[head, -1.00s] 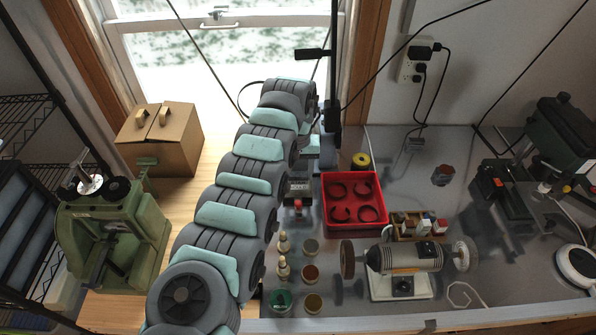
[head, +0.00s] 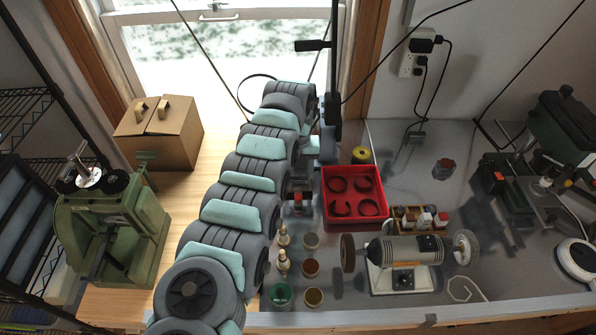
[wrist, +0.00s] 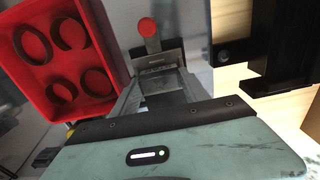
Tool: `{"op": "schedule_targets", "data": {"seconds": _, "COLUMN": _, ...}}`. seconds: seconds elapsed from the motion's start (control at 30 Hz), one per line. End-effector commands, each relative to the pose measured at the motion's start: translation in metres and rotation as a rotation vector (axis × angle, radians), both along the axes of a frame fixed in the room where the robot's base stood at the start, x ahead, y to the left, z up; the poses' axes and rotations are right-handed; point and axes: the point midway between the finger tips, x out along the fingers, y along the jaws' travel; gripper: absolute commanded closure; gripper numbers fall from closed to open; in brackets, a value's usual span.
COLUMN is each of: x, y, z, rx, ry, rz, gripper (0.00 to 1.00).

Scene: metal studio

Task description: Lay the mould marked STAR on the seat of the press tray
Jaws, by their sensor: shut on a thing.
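My gripper (wrist: 155,88) shows at the centre of the wrist view, its pale fingers reaching forward from a teal body. It is shut on a small grey piece, the mould, mostly hidden between the fingers; I cannot read a mark on it. Just beyond the fingertips is a grey metal tray (wrist: 158,58) with a dark label too small to read and a red ball knob (wrist: 147,27) at its far end. In the head view the red knob (head: 297,198) shows beside my arm, which hides the gripper and most of the tray. I cannot tell whether mould and seat touch.
A red crate (head: 327,208) with several dark rings stands beside the tray; it also shows in the wrist view (wrist: 103,82). A black upright frame (wrist: 257,50) is close on the right. Several small pots (head: 311,267) and a bench motor (head: 405,250) stand near the front edge.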

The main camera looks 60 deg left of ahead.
Motion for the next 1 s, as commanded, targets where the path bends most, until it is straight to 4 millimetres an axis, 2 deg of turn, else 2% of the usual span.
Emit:
{"op": "schedule_targets", "data": {"seconds": 0.73, "x": 0.0004, "y": 0.0002, "z": -0.0072, "rx": 0.001, "ry": 0.0, "rz": 0.0, "gripper": 1.0}}
{"op": "schedule_targets", "data": {"seconds": 0.77, "x": 0.0004, "y": 0.0004, "z": -0.007, "rx": 0.001, "ry": 0.0, "rz": 0.0, "gripper": 0.46}}
{"op": "schedule_targets", "data": {"seconds": 1.0, "x": 0.0002, "y": 0.0002, "z": -0.0073, "rx": 0.001, "ry": 0.0, "rz": 0.0, "gripper": 0.26}}
